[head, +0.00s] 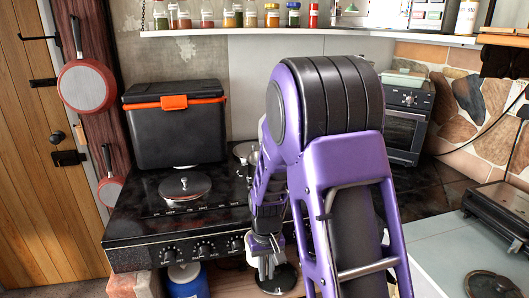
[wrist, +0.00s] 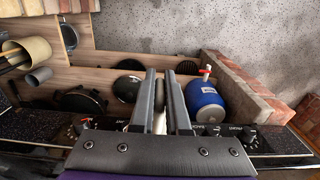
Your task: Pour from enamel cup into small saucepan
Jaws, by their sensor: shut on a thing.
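My gripper (head: 268,262) hangs low in front of the stove's front edge, pointing down. In the wrist view its two fingers (wrist: 161,80) are close together, with a narrow pale thing (wrist: 160,122) between them. This appears to be the enamel cup, mostly hidden by the fingers; its contents cannot be seen. Another pot (head: 243,150) stands farther back, partly behind my arm. I cannot tell which, if either, is the small saucepan.
The black stove (head: 140,225) has knobs along its front. A black cooler box (head: 175,135) stands at its back. Red pans (head: 88,85) hang on the left. Below, a blue container (wrist: 205,100) stands by bricks. The grey counter (head: 445,245) at right has free room.

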